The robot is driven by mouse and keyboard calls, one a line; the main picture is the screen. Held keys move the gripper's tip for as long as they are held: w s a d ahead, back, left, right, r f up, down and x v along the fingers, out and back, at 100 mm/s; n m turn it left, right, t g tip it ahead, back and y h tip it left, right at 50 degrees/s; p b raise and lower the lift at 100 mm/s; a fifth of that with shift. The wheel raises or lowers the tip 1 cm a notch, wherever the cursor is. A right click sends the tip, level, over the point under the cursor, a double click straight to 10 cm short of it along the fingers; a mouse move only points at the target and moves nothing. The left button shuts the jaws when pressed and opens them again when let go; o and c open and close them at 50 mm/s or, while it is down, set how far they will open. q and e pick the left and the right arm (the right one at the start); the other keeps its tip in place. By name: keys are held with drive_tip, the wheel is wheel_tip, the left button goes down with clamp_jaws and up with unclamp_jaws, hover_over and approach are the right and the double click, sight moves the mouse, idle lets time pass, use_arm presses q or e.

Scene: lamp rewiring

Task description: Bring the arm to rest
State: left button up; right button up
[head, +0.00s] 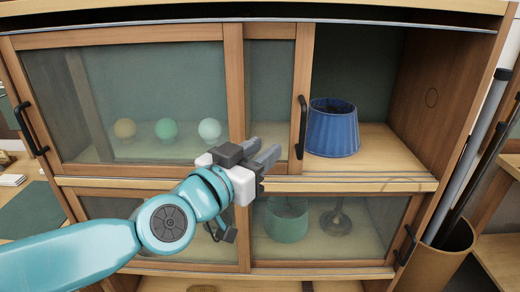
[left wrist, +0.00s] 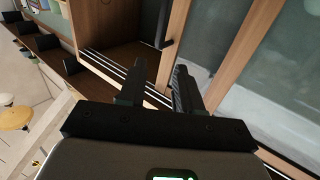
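My left gripper (head: 268,150) is raised in front of the glass-fronted cabinet, close to the middle sliding door's lower part. Its arm comes in from the lower left. In the left wrist view the two dark fingers (left wrist: 157,82) stand apart with nothing between them, so the gripper is open and empty. I cannot tell whether it touches the door frame. My right gripper is in neither view.
A black door handle (head: 301,127) and a blue pleated lampshade (head: 332,130) in the open upper right compartment are just right of the gripper. A green shade (head: 287,221) and a lamp base (head: 336,219) stand behind the lower glass. A bin (head: 440,262) with tubes stands at right.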

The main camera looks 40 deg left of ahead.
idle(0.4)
use_arm(q)
drive_tip(key=w+d+f+g, duration=0.1)
drive_tip(key=w+f+g, duration=0.15)
drive_tip(key=f, duration=0.55)
drive_tip(key=w+d+f+g, duration=0.15)
drive_tip(key=w+f, duration=0.25)
drive_tip(key=f, duration=0.4)
drive_tip(key=s+d+f+m+g+h, duration=0.1)
drive_tip(key=d+f+g, duration=0.15)
drive_tip(key=f, duration=0.75)
drive_tip(key=s+d+f+m+g, duration=0.1)
drive_tip(key=f+g, duration=0.2)
drive_tip(key=f, duration=0.8)
drive_tip(key=s+d+f+n+g+h, duration=0.1)
drive_tip(key=s+d+f+g, duration=0.3)
drive_tip(key=s+f, duration=0.5)
drive_tip(key=s+d+f+n+g+h, duration=0.2)
drive_tip(key=s+d+f+n+g, duration=0.1)
drive_tip(key=s+f, duration=0.7)
drive_tip(key=shift+d+f+g, duration=0.55)
drive_tip(key=shift+d+f, duration=0.1)
drive_tip(key=shift+d, duration=0.15)
drive_tip(key=shift+s, duration=0.15)
